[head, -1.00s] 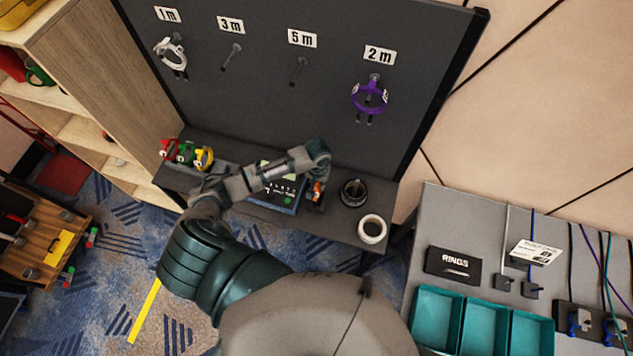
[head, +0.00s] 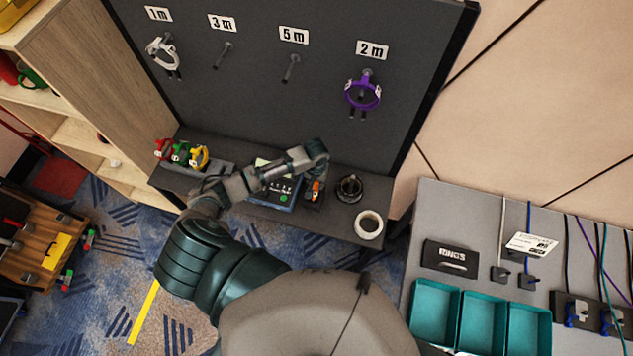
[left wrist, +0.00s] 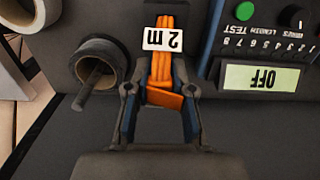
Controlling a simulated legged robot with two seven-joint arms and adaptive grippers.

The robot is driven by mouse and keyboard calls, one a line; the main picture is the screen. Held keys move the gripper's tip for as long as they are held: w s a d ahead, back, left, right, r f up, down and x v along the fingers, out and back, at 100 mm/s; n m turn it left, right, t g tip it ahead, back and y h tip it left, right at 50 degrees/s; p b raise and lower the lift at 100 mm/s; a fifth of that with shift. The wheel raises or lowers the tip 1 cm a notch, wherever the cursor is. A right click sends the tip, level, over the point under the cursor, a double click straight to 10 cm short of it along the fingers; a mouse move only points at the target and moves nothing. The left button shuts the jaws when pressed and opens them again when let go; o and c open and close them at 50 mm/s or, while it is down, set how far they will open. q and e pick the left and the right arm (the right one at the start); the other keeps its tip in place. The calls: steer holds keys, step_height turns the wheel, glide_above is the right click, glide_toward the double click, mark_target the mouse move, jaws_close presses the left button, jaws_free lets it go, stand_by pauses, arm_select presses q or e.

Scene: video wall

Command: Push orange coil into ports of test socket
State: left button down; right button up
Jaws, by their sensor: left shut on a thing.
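The orange coil (left wrist: 162,70) is between the fingers of my left gripper (left wrist: 160,105) in the left wrist view. It bears a white tag reading 2 m. In the head view the coil (head: 316,187) is a small orange patch below my left gripper (head: 313,172) on the shelf. The dark test socket (head: 313,198) lies around the coil's end, beside the tester (head: 278,192). In the wrist view the tester (left wrist: 262,45) shows a green button and a display reading OFF. The coil's far end meets the dark socket; whether its plugs sit in the ports is hidden. My right gripper is out of view.
A spool holder (head: 348,188) and a white tape roll (head: 368,225) stand right of the socket. Red, green and yellow coils (head: 181,153) stand at the shelf's left. A purple coil (head: 362,93) and a white coil (head: 162,53) hang on the panel.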

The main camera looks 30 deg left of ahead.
arm_select(q)
steer(key=shift+w+f, duration=0.1)
steer(key=shift+f, duration=0.3)
steer(key=shift+a+f, duration=0.1)
steer(key=shift+f, duration=0.35)
stand_by(0.5)
steer(key=c, duration=0.9)
jaws_free()
step_height(320, 180, up, 12)
steer(key=shift+f, duration=0.1)
